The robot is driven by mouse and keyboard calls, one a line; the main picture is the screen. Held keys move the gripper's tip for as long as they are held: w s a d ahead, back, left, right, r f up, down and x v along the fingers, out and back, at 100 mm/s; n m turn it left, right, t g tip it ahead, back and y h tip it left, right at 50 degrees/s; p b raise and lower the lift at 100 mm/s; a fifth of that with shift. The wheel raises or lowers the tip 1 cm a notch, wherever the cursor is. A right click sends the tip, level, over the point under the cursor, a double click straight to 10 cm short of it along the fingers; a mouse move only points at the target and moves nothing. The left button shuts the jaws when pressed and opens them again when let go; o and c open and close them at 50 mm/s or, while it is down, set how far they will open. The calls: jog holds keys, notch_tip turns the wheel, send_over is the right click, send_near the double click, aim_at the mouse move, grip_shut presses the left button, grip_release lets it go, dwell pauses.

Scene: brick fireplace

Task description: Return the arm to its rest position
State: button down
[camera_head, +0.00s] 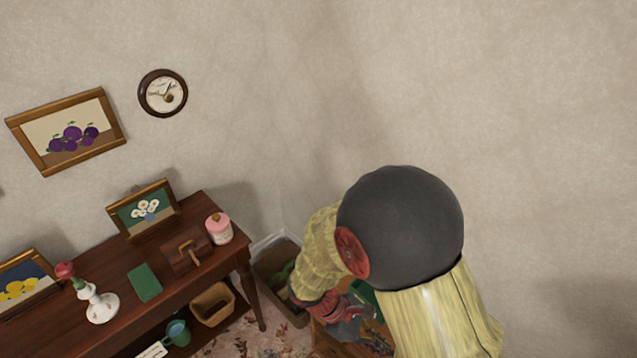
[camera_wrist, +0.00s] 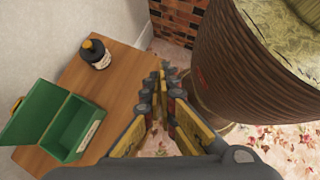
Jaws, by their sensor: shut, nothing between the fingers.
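My gripper (camera_wrist: 167,82) shows in the wrist view with its two fingers close together at the tips and nothing between them. In the head view my gripper (camera_head: 352,328) is at the bottom middle, low beside the wooden surface and partly hidden by my own arm. My arm (camera_head: 400,230) is bent, with a large dark joint and yellowish links in the foreground. In the wrist view the fingers point past the right edge of a small wooden table (camera_wrist: 122,75), toward the floor and brick beyond.
An open green box (camera_wrist: 75,125) and a dark bottle (camera_wrist: 95,54) stand on that table. A large ribbed brown piece with a patterned cushion (camera_wrist: 230,60) is close on the right. In the head view, a dark side table (camera_head: 220,262) with a pink jar (camera_head: 219,229) stands left.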

notch_tip(320, 180, up, 16)
jog(key=a+m+t+y, duration=0.2)
jog(key=m+t+y, duration=0.1)
jog(key=m+y, duration=0.65)
jog(key=s+d+r+m+t, duration=0.1)
jog(key=d+r+m+t, duration=0.1)
jog(key=r, duration=0.4)
jog(key=s+d+r+m+t, duration=0.1)
jog(key=d+r+m+t, duration=0.1)
jog(key=r, duration=0.4)
jog(key=shift+s+d+r+m+t+h, duration=0.25)
jog(key=shift+d+m+t+h, duration=0.15)
jog(key=shift+d+t, duration=0.4)
